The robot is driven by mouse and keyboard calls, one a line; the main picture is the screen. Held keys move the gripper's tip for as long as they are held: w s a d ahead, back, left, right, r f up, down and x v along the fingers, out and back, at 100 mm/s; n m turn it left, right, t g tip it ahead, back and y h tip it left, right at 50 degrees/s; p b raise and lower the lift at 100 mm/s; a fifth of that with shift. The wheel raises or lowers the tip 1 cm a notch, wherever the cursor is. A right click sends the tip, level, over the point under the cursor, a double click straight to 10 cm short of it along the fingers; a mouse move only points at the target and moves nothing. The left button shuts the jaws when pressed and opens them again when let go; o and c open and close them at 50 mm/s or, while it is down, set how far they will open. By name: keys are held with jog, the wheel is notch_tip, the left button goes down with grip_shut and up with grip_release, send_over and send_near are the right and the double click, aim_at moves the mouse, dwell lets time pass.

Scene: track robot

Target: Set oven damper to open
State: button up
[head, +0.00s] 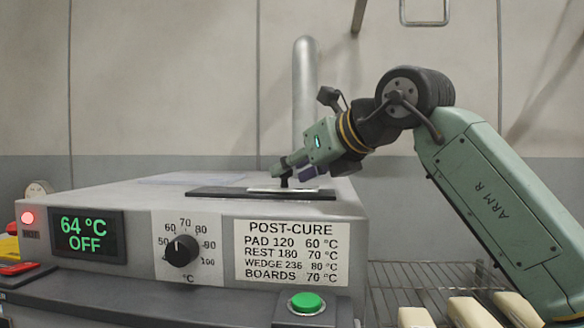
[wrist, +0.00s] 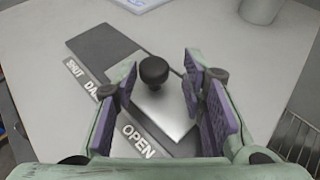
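The oven damper is a flat dark plate (wrist: 95,42) on the oven's top, with a metal slider (wrist: 165,112) and a round black knob (wrist: 154,70). A label strip (wrist: 136,138) reads SHUT at its upper left end and OPEN at its lower right end; a finger hides part of its middle word. The knob stands between these ends. My gripper (wrist: 160,73) is open, with purple pads on either side of the knob and visible gaps. In the head view my gripper (head: 284,172) is low over the dark plate (head: 215,192).
The oven front (head: 220,285) carries a display (head: 88,235) reading 64 °C OFF, a dial (head: 182,250) and a POST-CURE card (head: 291,250). A grey pipe (head: 305,90) rises behind. A green button (head: 306,302) is in front. A wire rack (head: 430,275) with pale blocks (head: 478,312) is at right.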

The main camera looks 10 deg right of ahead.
jog(key=shift+o, duration=0.3)
jog(key=shift+a, duration=0.1)
jog(key=v, duration=1.2)
jog(key=shift+f, duration=0.15)
